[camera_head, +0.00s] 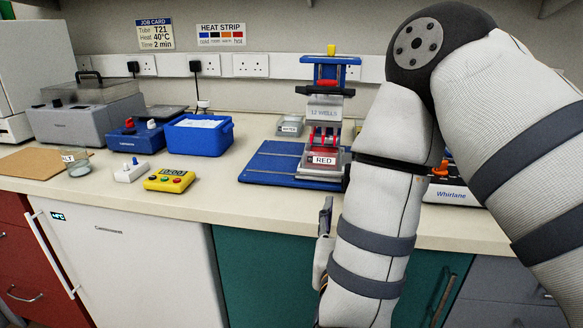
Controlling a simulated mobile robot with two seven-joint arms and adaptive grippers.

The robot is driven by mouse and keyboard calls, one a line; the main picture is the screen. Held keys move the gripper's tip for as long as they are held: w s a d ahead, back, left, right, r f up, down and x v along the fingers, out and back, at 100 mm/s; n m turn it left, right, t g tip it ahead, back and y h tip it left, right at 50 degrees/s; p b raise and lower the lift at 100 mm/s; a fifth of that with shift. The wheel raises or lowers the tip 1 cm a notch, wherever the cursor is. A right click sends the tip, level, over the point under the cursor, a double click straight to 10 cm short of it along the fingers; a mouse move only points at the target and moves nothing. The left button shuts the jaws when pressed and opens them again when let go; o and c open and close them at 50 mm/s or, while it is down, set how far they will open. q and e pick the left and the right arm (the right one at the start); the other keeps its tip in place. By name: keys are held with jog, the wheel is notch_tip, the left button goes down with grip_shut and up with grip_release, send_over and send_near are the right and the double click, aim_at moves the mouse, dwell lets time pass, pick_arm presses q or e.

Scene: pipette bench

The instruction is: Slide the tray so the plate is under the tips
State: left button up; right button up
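The pipette station has a blue frame (331,63) and a head labelled "12 WELLS" (323,113). Red tips (324,136) point down from the head. A grey tray (318,173) with a "RED" label at its front sits below them, at the right of a flat blue base (272,165). I cannot make out whether the plate is on the tray. My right gripper (325,228) shows only in part, in front of the bench edge and below the station. My forearm hides much of it, so its opening is unclear. My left gripper is out of view.
A "WATER" container (291,126) stands left of the station. A "Whirlane" device (452,190) is partly hidden at the right.

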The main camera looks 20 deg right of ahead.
jog(key=shift+h, duration=0.3)
jog(key=x, duration=0.7)
jog(key=r+x, duration=0.1)
jog(key=x, duration=0.2)
jog(key=shift+w+d+b, duration=0.2)
jog(key=shift+d+b, duration=0.2)
jog(key=shift+w+d+r, duration=0.1)
jog(key=shift+w+d, duration=0.2)
jog(key=shift+w, duration=0.25)
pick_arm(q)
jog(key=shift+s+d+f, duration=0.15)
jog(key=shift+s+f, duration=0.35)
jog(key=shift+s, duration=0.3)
pick_arm(e)
jog(key=shift+a, duration=0.1)
grip_shut()
